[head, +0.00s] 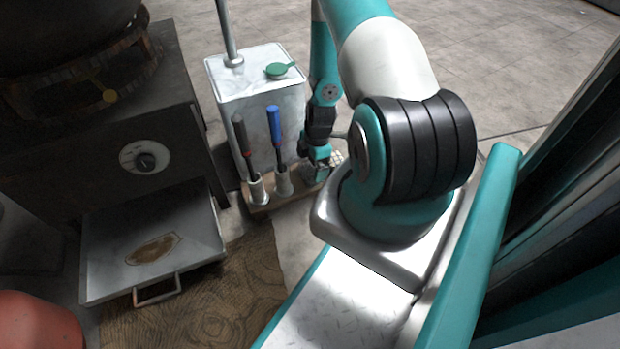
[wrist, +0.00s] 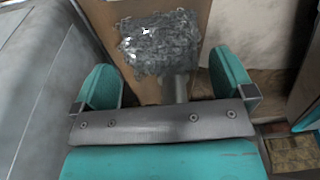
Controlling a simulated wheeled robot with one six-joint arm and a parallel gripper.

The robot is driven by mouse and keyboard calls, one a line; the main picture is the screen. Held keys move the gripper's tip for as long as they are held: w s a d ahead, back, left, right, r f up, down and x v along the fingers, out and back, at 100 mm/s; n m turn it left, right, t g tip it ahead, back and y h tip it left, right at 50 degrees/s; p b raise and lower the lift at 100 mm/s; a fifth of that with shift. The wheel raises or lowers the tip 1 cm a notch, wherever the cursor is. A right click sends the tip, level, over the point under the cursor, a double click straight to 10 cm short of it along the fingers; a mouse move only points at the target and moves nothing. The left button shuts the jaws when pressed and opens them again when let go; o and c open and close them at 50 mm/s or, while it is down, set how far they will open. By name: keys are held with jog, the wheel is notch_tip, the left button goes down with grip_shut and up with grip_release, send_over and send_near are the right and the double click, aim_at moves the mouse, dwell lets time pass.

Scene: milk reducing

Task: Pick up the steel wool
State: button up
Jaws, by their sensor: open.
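The steel wool (wrist: 160,42) is a grey, shiny, tangled pad at the top middle of the wrist view, on a brown wooden surface. My gripper (wrist: 165,62) is open, with one teal finger at the left and one at the right of the pad's near side. The pad is beyond the fingers and not clamped. In the head view my gripper (head: 319,164) is low over the right end of a small wooden board (head: 262,207). A small grey patch beside it appears to be the steel wool, mostly hidden by the gripper.
Blue-handled (head: 274,125) and dark-handled (head: 241,135) tools stand in metal cups on the board. Behind is a pale box (head: 262,95) with a green spoon (head: 279,70) on top. A stove (head: 150,140) with an open metal drawer (head: 105,270) is at left.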

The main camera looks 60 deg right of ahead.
aim_at(311, 167)
jog(key=shift+a+f+b, duration=0.2)
jog(key=shift+f+b, duration=0.2)
jog(key=shift+f, duration=0.8)
jog(key=shift+w+r, duration=0.1)
jog(key=c, duration=0.9)
notch_tip(311, 167, up, 20)
jog(key=p, duration=1.1)
